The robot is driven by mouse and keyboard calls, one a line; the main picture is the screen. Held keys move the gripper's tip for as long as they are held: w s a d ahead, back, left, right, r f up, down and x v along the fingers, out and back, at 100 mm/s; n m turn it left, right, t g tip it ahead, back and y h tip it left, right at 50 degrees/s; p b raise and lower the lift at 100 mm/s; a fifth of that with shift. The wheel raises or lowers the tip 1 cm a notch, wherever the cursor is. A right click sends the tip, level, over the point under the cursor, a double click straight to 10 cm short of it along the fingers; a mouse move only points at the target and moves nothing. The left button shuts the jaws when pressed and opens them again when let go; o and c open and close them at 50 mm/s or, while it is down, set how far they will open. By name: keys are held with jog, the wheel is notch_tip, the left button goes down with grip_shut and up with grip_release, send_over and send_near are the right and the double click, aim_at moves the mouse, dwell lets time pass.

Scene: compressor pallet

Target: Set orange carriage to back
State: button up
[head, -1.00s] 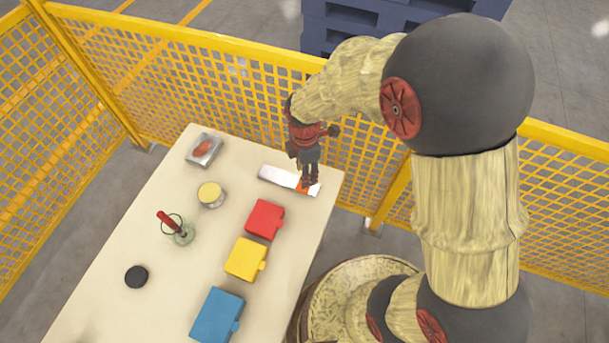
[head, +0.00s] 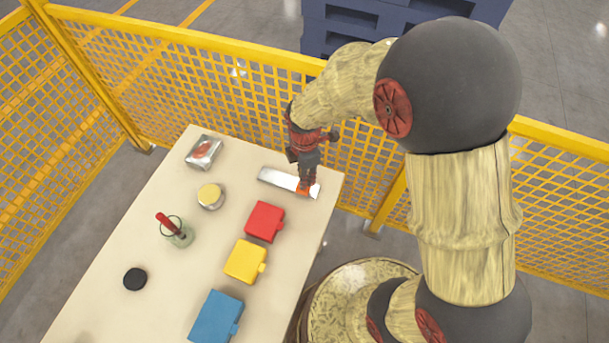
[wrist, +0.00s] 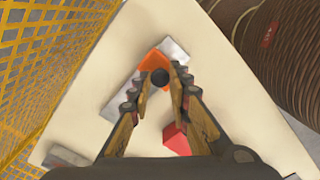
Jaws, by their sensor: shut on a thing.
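The orange carriage (head: 303,188) sits on a silver rail (head: 278,178) at the far right corner of the table, near the rail's right end. In the wrist view the orange carriage (wrist: 154,62) shows with a dark round knob (wrist: 160,77) on top, between my fingertips. My gripper (head: 308,180) points down over the carriage and is shut on the knob; it also shows in the wrist view (wrist: 161,80). My fingers hide part of the carriage and rail.
On the table (head: 110,235) stand a red box (head: 265,221), a yellow box (head: 244,261), a blue box (head: 215,317), a round yellow-topped tin (head: 210,196), a cup with a red-handled tool (head: 176,231), a black disc (head: 135,279) and a metal tray (head: 203,152). Yellow mesh fencing (head: 225,85) runs behind.

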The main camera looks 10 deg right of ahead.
grip_shut()
jog(key=w+a, duration=0.2)
jog(key=a, duration=0.1)
jog(key=w+a+p, duration=0.1)
jog(key=w+a, duration=0.2)
jog(key=a, duration=0.1)
jog(key=w+a+p, duration=0.1)
jog(key=w+a, duration=0.1)
jog(key=a, duration=0.2)
jog(key=shift+w+r, duration=0.1)
jog(key=shift+w, duration=0.15)
jog(key=shift+a, duration=0.1)
jog(key=o, duration=0.6)
grip_release()
jog(key=shift+a, duration=0.1)
jog(key=shift+c, duration=0.2)
jog(key=shift+o, duration=1.2)
notch_tip(320, 180, up, 12)
